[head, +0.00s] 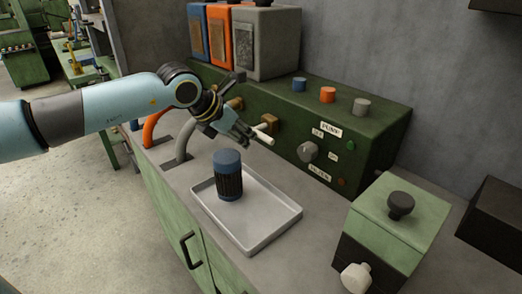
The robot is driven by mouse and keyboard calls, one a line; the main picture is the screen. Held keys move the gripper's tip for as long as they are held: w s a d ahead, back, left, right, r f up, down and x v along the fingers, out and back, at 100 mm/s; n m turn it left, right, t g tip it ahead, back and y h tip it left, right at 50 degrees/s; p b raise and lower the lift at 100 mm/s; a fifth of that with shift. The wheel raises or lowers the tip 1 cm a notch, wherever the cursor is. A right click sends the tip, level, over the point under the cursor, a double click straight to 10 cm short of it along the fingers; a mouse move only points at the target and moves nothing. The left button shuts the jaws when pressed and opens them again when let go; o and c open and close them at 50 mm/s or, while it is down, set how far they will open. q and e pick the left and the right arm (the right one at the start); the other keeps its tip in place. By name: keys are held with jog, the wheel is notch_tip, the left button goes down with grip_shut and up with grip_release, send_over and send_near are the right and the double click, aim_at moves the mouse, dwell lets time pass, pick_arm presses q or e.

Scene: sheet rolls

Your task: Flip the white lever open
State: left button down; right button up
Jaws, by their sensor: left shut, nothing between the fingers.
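The white lever (264,137) sticks out from a brass-coloured fitting on the front of the green pump unit (372,128). My left gripper (247,141) is shut and empty, right beside the lever. Whether its fingers touch the lever, I cannot tell. My left arm comes in from the left and partly covers the fittings behind it. My right gripper is out of view.
A blue-topped dark bottle (228,177) stands on a grey tray (284,222) below my gripper. A green box with a black knob (400,205) stands front right. Blue, orange and grey containers (268,42) stand behind. Orange and grey hoses (184,140) rise at left.

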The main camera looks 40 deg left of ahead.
pick_arm(q)
jog(key=x, duration=0.8)
jog(key=shift+w+d+f, duration=0.1)
jog(key=shift+b, duration=0.3)
